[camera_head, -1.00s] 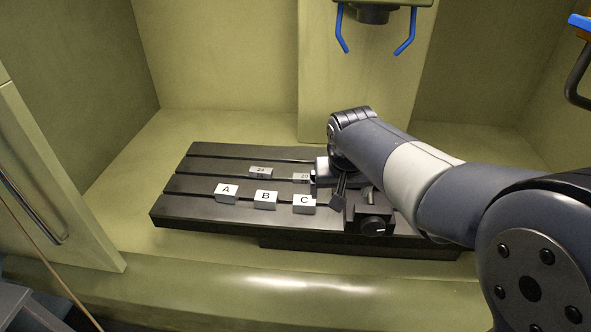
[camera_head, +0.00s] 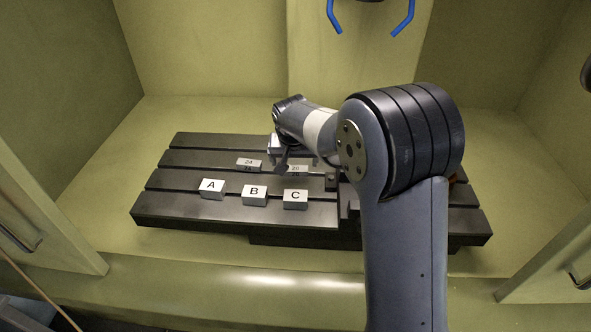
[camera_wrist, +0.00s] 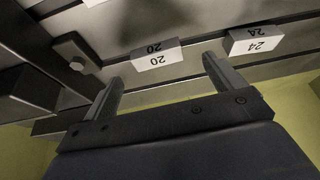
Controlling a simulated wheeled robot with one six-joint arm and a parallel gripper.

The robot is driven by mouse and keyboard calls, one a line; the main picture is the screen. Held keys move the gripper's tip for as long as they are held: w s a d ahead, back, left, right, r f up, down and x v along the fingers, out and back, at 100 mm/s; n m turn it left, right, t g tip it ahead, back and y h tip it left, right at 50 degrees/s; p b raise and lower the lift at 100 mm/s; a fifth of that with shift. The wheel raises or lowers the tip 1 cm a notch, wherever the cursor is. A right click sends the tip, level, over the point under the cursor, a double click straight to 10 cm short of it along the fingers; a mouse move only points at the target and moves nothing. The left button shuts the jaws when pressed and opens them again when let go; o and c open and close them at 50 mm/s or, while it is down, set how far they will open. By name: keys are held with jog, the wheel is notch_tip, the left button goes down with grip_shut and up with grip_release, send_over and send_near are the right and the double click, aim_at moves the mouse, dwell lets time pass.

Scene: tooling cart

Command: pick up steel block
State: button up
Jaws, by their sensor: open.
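Several small pale steel blocks lie on the dark slotted table. Blocks A (camera_head: 212,189), B (camera_head: 254,195) and C (camera_head: 295,199) form the front row. Block 24 (camera_head: 249,164) and block 20 (camera_head: 296,169) lie behind them. In the wrist view, block 20 (camera_wrist: 158,54) shows just beyond the gap between my fingers, and block 24 (camera_wrist: 254,41) is to the right, beyond the right finger. My gripper (camera_wrist: 162,70) is open with nothing between its fingers. In the head view my gripper (camera_head: 279,160) is near block 20, partly hidden by my wrist.
The slotted table (camera_head: 180,212) stands inside a yellow-green enclosure. A dark vise (camera_head: 349,203) beside the blocks is largely hidden by my arm. Blue hooks (camera_head: 368,20) hang above. The left part of the table is bare.

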aim_at(295, 168)
jog(key=shift+d+p+x, duration=0.2)
jog(key=shift+p+x, duration=0.25)
jog(key=shift+x, duration=1.7)
jog(key=c, duration=1.3)
